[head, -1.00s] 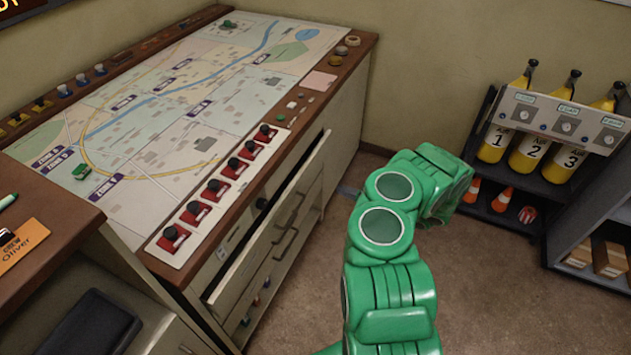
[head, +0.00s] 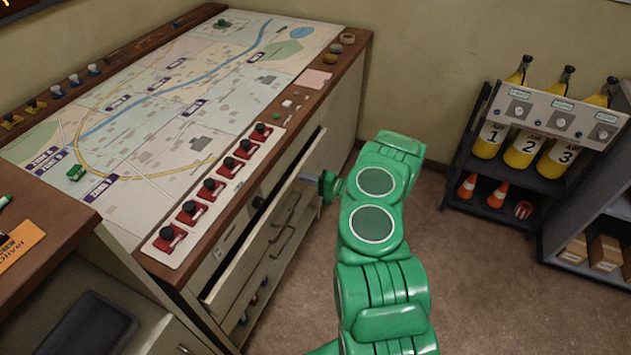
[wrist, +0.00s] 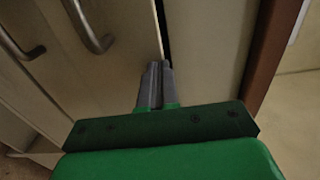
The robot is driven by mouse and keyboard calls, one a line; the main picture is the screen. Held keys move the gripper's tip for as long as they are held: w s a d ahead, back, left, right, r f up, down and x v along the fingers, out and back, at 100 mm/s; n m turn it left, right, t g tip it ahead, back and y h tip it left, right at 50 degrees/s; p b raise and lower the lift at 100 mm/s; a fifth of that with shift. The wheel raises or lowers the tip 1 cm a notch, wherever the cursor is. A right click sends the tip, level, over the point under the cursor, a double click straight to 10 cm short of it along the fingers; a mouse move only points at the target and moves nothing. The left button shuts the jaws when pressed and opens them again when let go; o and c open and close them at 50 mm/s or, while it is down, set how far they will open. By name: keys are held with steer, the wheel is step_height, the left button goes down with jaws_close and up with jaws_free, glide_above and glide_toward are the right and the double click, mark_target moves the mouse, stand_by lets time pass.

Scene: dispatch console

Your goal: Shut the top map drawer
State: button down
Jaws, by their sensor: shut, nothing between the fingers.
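The top map drawer (head: 262,222) stands partly open under the map console. Its pale front sticks out from the cabinet, with a dark gap behind its upper edge. My gripper (head: 309,177) is at the far end of that drawer front, near its top edge. In the wrist view my gripper (wrist: 154,72) is shut and empty, its fingertips at the edge of the drawer front (wrist: 115,75) beside the dark gap. I cannot tell whether they touch it. A metal handle (wrist: 90,25) shows left of the fingers.
The map table (head: 190,110) with red switches (head: 215,189) lies above the drawer. A desk with a name tag (head: 18,244) is at the left. A rack with yellow cylinders (head: 525,148) stands at the right.

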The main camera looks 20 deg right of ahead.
mark_target(297, 174)
steer(key=shift+w+a, duration=0.25)
steer(key=shift+a, duration=0.05)
steer(key=shift+x, duration=2.05)
steer(key=shift+w+a+r, duration=0.1)
steer(key=shift+w+a, duration=0.1)
steer(key=shift+a, duration=0.15)
steer(key=v, duration=1.5)
steer(key=shift+w, duration=0.1)
